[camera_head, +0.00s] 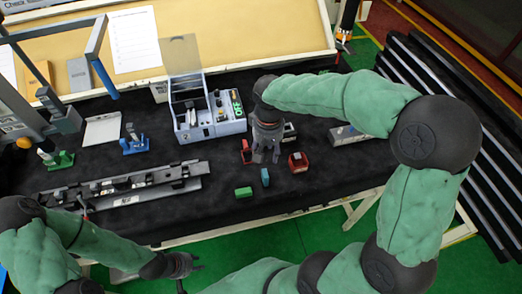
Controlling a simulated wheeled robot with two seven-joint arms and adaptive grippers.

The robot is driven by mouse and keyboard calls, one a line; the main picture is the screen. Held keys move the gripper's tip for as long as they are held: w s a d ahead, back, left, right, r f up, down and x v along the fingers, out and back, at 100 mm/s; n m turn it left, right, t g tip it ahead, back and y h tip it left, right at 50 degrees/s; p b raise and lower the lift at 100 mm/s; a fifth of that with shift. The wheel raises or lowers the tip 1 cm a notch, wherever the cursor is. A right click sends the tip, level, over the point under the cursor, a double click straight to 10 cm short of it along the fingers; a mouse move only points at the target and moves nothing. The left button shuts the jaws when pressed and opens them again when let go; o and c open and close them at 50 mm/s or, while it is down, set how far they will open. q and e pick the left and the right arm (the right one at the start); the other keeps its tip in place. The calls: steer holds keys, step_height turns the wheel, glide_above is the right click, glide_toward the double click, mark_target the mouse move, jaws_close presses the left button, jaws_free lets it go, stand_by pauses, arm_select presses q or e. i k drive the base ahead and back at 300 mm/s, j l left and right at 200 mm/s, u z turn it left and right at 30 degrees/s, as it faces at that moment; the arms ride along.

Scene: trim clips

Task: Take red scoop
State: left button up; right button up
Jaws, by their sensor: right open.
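Two small red pieces lie on the black table. One red piece (246,152) is just left of my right gripper, and the other, a boxy red piece with a dark part (298,163), is to its right. I cannot tell which is the red scoop. My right gripper (264,158) points down between them, open, with nothing visible between its fingers. I cannot tell whether it touches the left red piece. My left gripper (197,262) is low, over the green floor in front of the table, far from both; its jaw state is unclear.
A green block (243,191) and a blue piece (265,177) lie in front of my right gripper. A grey compartment box (210,131) stands behind left. A long dark rail (130,189) lies left. Bare black table (335,175) lies to the right.

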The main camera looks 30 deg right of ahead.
mark_target(247, 153)
steer(key=i+l+u, duration=0.1)
steer(key=l+u, duration=0.7)
steer(key=l, duration=0.2)
steer(key=k+l+u, duration=0.1)
steer(key=l+u, duration=0.3)
steer(key=l, duration=0.1)
